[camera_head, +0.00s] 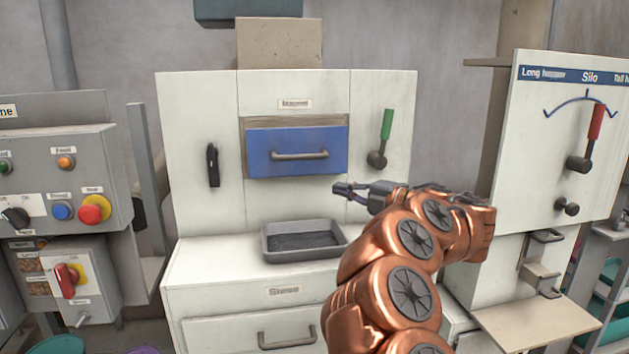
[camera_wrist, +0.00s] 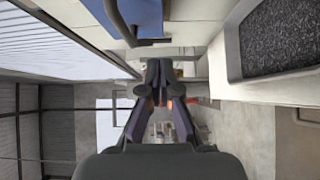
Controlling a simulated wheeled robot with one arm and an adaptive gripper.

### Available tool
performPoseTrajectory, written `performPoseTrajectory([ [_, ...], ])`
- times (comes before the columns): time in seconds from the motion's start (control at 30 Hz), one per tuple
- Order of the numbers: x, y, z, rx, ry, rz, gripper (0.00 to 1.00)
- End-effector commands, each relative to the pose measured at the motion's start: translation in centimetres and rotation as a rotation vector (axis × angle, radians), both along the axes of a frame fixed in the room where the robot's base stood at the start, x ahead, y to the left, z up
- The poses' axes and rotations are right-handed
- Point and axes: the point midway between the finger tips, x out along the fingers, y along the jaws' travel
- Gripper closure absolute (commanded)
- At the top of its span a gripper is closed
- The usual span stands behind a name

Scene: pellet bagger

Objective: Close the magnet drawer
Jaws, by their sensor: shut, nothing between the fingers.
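The magnet drawer (camera_head: 297,140) has a blue front with a grey bar handle (camera_head: 299,155). It sits in the upper middle of the white cabinet, under a small label that is hard to read. Its front appears to stand out from the cabinet face, with a tan strip of the opening showing above it. My gripper (camera_head: 345,191) is shut and empty, in front of the cabinet, below and right of the drawer in the head view. In the wrist view the blue drawer front (camera_wrist: 88,22) and its handle lie beyond the shut fingertips (camera_wrist: 160,75), apart from them.
A grey tray (camera_head: 268,245) with dark mesh stands on the ledge below; it also shows in the wrist view (camera_wrist: 232,42). A green lever (camera_head: 387,125) is right of the drawer, a black handle (camera_head: 212,165) left. A red-levered silo panel (camera_head: 560,150) stands at right.

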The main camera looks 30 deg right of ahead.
Motion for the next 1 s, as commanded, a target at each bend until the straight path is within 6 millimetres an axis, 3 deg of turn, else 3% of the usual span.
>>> performPoseTrajectory([
  [0.17, 1.6, 0.8, 0.1, 0.001, 0.000, 0.006, 1.00],
  [0.63, 9.2, 3.8, 0.1, 0.001, 0.000, 0.004, 1.00],
  [1.0, 12.0, 2.5, 0.1, 0.000, -0.001, 0.004, 1.00],
])
